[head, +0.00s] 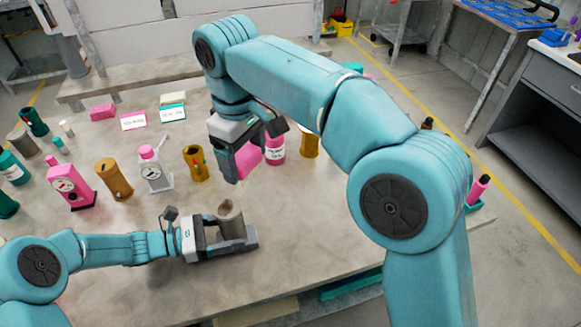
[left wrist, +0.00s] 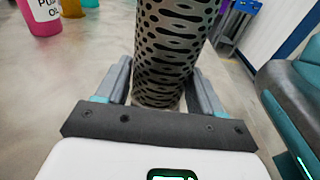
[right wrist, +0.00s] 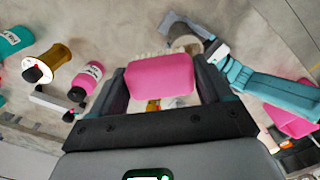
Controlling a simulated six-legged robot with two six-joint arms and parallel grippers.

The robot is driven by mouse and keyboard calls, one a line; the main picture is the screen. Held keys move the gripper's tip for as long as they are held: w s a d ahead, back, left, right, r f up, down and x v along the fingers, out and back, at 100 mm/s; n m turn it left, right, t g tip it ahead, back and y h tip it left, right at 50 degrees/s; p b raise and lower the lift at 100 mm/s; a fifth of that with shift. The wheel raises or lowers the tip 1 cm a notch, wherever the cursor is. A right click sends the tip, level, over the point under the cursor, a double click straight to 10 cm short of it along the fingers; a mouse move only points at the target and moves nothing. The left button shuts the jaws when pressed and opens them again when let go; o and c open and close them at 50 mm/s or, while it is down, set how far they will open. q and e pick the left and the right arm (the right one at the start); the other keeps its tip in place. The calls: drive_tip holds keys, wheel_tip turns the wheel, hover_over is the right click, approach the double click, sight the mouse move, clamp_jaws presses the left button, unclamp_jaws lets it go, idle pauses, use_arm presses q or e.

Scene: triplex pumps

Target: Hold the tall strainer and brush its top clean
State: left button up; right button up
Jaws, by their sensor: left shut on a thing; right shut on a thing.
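The tall strainer (head: 230,216), a grey cylinder, stands upright above the bench, between the fingers of my left gripper (head: 226,241). In the left wrist view the strainer (left wrist: 170,50) shows a wall full of dark holes, with a finger shut on each side; its top is out of that frame. My right gripper (head: 240,160) is shut on a pink brush (head: 247,161), up and behind the strainer in the head view. In the right wrist view the brush (right wrist: 162,77) has pale bristles on its far side, and the strainer (right wrist: 186,38) shows just beyond it, apparently apart.
On the bench (head: 300,230) stand a white gauge pump (head: 152,172), a pink gauge pump (head: 72,186), brass cylinders (head: 195,163) and a pink bottle (head: 276,148). Labelled cards (head: 133,121) lie behind. The bench right of the strainer is clear.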

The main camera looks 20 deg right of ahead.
drive_tip(key=shift+s+a, duration=0.3)
drive_tip(key=shift+a, duration=0.55)
drive_tip(key=shift+s+a+r+n, duration=0.1)
drive_tip(key=shift+s+a+n, duration=0.15)
drive_tip(key=shift+n, duration=0.05)
drive_tip(key=shift+f, duration=3.65)
drive_tip(key=shift+a+f, duration=0.2)
drive_tip(key=shift+f, duration=0.1)
drive_tip(key=shift+c, duration=0.4)
drive_tip(key=shift+w+a, duration=0.1)
drive_tip(key=shift+a, duration=0.7)
drive_tip(key=shift+c, duration=0.5)
drive_tip(key=shift+a, duration=2.1)
drive_tip(key=shift+d, duration=3.2)
drive_tip(key=shift+a+f, duration=0.1)
drive_tip(key=shift+a, duration=3)
drive_tip(key=shift+d, duration=3.1)
drive_tip(key=shift+a+r, duration=0.1)
drive_tip(key=shift+r, duration=4)
